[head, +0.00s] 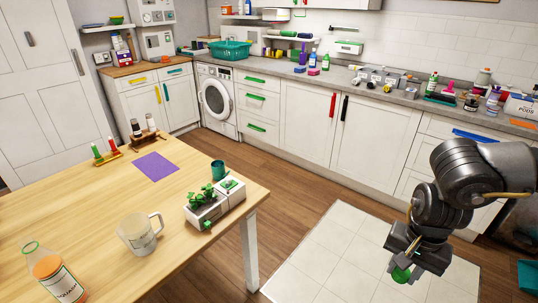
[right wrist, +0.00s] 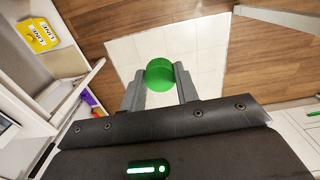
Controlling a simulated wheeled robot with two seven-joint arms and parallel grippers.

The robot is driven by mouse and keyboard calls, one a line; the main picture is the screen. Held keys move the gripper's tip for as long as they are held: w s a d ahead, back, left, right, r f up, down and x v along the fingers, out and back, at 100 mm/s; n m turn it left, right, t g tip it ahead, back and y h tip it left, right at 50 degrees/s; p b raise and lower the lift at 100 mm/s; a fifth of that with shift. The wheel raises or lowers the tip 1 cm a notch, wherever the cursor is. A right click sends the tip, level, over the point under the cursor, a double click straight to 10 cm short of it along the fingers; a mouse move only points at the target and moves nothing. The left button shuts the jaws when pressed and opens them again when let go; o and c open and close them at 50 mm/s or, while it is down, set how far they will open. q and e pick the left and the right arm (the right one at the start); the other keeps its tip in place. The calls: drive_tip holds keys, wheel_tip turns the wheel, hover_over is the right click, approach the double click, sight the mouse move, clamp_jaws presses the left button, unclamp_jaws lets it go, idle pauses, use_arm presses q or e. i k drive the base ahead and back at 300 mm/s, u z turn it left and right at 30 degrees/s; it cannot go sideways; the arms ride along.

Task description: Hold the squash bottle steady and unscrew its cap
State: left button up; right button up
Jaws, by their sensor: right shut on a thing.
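The squash bottle (head: 62,282) is at the lower left of the head view, on the wooden table. It is clear, with orange contents and a white label, and its bottom is cut off by the frame edge. Its top looks uncapped, with a thin green rim. My right gripper (head: 401,268) is over the pale floor mat, well away from the table. It is shut on a round green cap (head: 401,275). The green cap also sits between the fingertips in the right wrist view (right wrist: 159,74). My left gripper is not in view.
A cluttered counter (head: 400,97) runs along the back. The tiled floor mat (head: 335,255) is clear.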

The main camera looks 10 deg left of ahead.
sight(46, 266)
drive_tip(key=u, duration=0.65)
drive_tip(key=i, duration=0.95)
drive_tip(key=u, duration=1.5)
drive_tip(key=i, duration=0.45)
drive_tip(key=u, duration=0.35)
